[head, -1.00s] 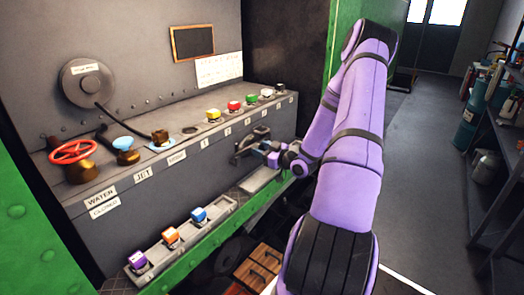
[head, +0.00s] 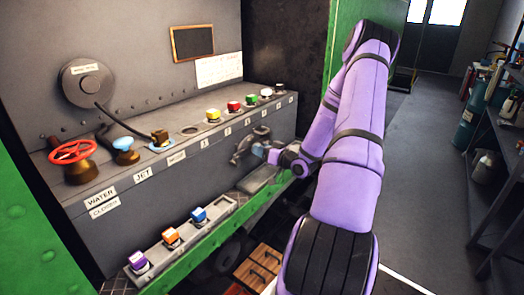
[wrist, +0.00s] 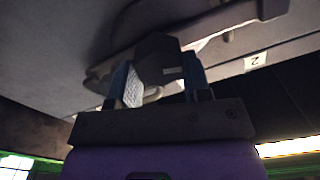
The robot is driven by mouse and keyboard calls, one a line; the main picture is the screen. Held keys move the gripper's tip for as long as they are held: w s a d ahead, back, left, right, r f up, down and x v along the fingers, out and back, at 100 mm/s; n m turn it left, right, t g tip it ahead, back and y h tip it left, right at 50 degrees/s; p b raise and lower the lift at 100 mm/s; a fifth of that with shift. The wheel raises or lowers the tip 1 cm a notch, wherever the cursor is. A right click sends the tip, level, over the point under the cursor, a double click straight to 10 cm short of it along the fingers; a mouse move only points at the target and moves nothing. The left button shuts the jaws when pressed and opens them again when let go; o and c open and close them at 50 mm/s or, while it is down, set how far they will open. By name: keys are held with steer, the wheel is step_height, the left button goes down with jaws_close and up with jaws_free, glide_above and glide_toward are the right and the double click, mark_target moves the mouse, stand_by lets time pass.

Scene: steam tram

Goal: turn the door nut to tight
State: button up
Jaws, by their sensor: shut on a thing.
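The door nut (wrist: 158,62) is a dark, faceted block in the wrist view, with a small pale mark on its face. My gripper (wrist: 162,80) has its blue fingers on either side of it and is shut on it. Behind the nut is a dark curved bar or handle on the grey door front. In the head view, my gripper (head: 260,150) is at the dark door fitting (head: 243,148) on the front of the grey cabinet. The nut itself is hard to make out there. How tight it is cannot be told.
A ledge above holds a red valve wheel (head: 73,151), a blue-topped valve (head: 124,148) and several coloured blocks. A lower tray (head: 187,231) holds purple, orange and blue blocks. A wooden crate (head: 258,267) stands below. The aisle floor (head: 420,190) on the right is clear.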

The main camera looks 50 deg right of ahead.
steer(key=shift+d+f+m, duration=0.1)
steer(key=shift+f+m, duration=0.05)
steer(key=shift+m, duration=3.35)
steer(key=shift+d+f+m, duration=0.1)
steer(key=shift+m, duration=3.7)
steer(key=o, duration=0.9)
steer(key=s, duration=1.1)
steer(key=shift+d, duration=0.4)
steer(key=shift+w, duration=0.1)
